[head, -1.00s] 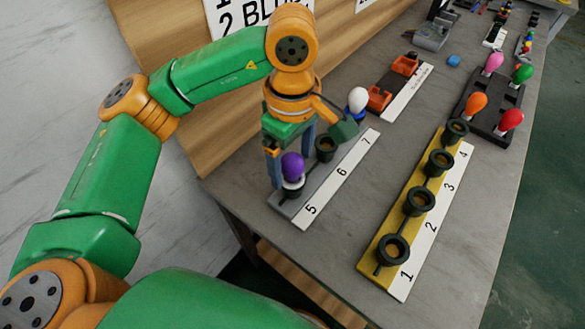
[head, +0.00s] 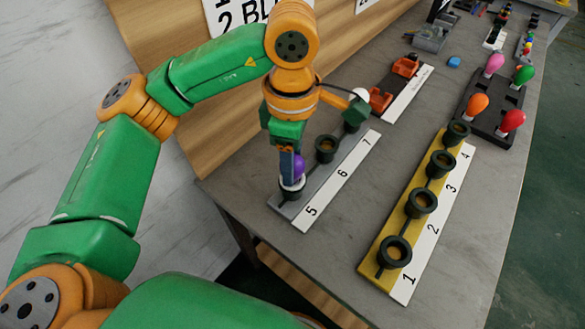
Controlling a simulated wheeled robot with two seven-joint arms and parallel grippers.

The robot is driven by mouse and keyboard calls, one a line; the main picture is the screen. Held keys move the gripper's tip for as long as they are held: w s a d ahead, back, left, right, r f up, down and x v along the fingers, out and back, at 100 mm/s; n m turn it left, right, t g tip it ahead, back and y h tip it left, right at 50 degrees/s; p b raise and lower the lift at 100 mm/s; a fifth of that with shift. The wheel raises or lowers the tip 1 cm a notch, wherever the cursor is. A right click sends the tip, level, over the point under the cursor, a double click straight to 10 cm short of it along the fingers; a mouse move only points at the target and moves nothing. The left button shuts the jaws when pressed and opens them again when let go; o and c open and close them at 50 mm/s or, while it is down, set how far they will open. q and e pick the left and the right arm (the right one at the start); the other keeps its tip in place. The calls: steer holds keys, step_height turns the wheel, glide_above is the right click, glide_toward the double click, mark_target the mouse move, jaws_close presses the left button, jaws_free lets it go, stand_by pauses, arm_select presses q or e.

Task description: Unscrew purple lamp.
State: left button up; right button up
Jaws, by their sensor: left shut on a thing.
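The purple lamp (head: 299,168) stands upright in the socket marked 5 (head: 292,192), at the near end of the grey strip (head: 318,190). My left gripper (head: 290,172) points down over it and is shut on the lamp, with one finger hiding much of the bulb. The lamp's white base ring shows just above the dark socket. My right gripper is not in view.
Socket 6 (head: 326,149) is empty. A white lamp (head: 361,95) at socket 7 is partly hidden by my gripper. A yellow strip (head: 375,258) with empty sockets 1 to 4 lies to the right. A dark tray (head: 485,129) holds several coloured lamps.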

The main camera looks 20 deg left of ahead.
arm_select(q)
steer(key=n, duration=0.3)
steer(key=shift+b, duration=0.3)
steer(key=shift+n, duration=0.7)
